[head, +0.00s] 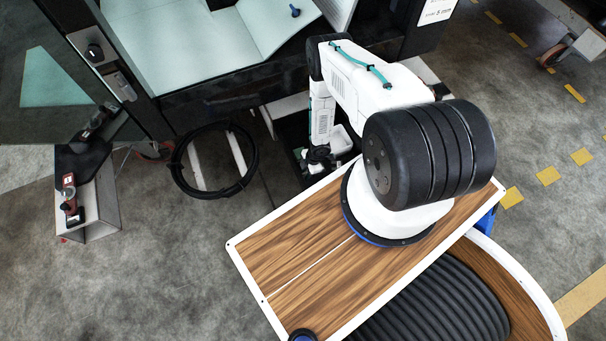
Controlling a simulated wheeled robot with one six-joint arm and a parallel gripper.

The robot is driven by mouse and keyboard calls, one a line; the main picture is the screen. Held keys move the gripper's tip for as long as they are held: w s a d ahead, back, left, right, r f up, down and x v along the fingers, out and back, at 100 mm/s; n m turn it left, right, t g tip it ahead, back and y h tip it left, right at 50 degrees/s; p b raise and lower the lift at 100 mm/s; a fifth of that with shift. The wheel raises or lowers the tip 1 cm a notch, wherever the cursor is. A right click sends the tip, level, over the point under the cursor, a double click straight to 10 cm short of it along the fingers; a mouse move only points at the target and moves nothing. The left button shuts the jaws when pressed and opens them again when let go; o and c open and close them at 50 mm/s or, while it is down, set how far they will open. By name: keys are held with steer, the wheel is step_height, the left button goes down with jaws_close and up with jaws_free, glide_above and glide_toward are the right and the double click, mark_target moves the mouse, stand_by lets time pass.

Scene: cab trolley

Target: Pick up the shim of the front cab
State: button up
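I cannot make out a shim for certain. A dark-framed cab (172,112) with a pale interior floor (190,45) fills the upper left. A small blue object (295,10) lies on that floor near the top. My gripper (321,166) is small and dark, at the lower end of my white arm, pointing down just beyond the wooden top. It is beside a white container (343,143) in a dark low area in front of the cab. Its fingers are too small and dark to tell whether they are open or hold anything.
A grey box-like stand (100,212) at the left carries red and black devices (69,196). A coiled black cable (180,180) hangs below the cab's edge. A wheeled trolley (578,42) stands at the upper right. Grey floor (170,275) is clear at the lower left.

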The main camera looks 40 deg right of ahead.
steer(key=shift+x, duration=0.85)
jaws_close()
